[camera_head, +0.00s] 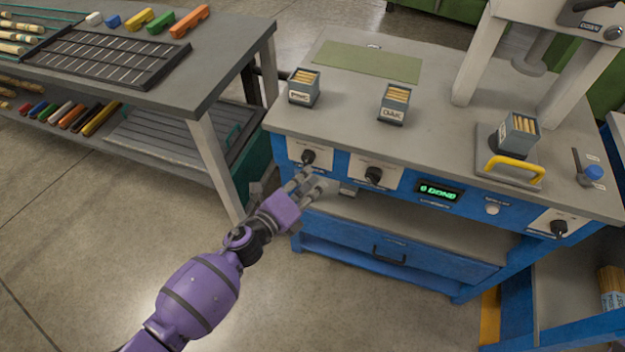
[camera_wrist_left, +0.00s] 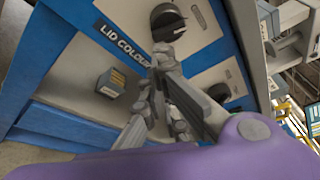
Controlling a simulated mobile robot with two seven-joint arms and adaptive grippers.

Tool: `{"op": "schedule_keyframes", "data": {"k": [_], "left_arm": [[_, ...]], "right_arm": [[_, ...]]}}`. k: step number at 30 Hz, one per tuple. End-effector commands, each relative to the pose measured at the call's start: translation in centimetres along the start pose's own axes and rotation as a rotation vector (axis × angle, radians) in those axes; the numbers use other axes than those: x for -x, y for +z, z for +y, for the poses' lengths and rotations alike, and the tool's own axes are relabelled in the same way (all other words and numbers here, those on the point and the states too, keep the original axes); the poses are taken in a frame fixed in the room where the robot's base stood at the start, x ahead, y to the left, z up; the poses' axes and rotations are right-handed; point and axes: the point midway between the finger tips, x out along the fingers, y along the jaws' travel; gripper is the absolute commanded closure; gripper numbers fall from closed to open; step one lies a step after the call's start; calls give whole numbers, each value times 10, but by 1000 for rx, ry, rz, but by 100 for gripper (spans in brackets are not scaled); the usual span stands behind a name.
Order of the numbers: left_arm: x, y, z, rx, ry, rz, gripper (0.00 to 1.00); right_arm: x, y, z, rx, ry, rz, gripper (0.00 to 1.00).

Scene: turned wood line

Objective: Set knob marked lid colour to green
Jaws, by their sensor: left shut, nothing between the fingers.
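The lid colour knob (camera_head: 309,156) is black, on a white plate at the left end of the blue machine front. My right gripper is not in view.
A second black knob (camera_head: 374,175) is just to the right, with a green-lit display (camera_head: 439,191) beyond it. A third knob (camera_head: 559,227) is at the far right. Small bins (camera_head: 303,95) of wood pieces stand on the grey top. A grey workbench (camera_head: 190,87) stands at left.

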Motion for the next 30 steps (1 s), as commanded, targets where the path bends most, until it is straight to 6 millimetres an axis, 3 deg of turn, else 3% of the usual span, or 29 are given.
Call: {"op": "schedule_keyframes", "data": {"k": [30], "left_arm": [[2, 4, 7, -42, 15, 0, 100]], "right_arm": [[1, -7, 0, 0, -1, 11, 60]]}}
